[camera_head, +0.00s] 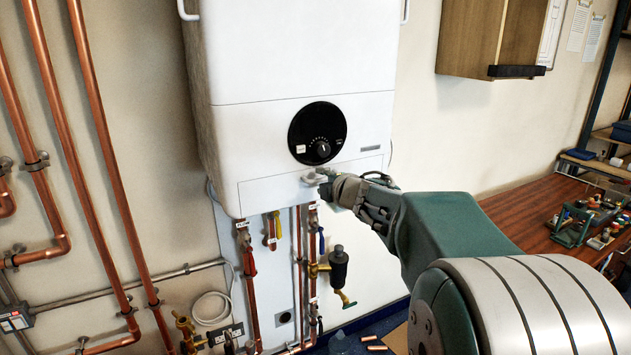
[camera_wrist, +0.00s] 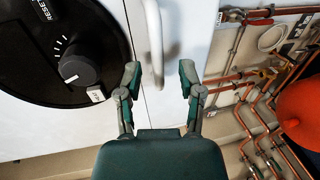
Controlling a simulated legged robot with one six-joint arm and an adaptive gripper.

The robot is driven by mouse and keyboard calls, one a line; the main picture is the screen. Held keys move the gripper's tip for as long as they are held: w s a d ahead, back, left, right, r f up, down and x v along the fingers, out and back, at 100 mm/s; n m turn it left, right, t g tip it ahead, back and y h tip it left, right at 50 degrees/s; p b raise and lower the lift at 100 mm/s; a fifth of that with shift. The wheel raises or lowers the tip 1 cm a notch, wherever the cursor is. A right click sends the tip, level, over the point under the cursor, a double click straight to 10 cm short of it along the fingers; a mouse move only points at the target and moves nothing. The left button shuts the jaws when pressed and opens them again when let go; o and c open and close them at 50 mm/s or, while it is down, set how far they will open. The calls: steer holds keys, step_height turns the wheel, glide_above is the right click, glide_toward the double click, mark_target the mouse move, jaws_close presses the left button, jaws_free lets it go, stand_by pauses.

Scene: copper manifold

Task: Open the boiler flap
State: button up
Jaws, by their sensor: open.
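The white boiler (camera_head: 290,60) hangs on the wall. Its flap (camera_head: 265,193) is a low panel along the bottom front and looks closed. A pale handle (camera_head: 314,178) sticks out from the flap; in the wrist view it is a white bar (camera_wrist: 155,40). My gripper (camera_head: 332,186) is at the handle, coming from the right. In the wrist view my gripper (camera_wrist: 160,76) is open, with one finger on each side of the bar's end and visible gaps. The head view partly hides the fingertips.
A black round dial (camera_head: 317,133) sits just above the flap; it is close to the left finger in the wrist view. Copper pipes and valves (camera_head: 248,265) hang below the boiler. A wooden workbench (camera_head: 535,210) with tools stands at the right.

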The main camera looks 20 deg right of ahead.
steer(key=shift+x, duration=0.85)
jaws_close()
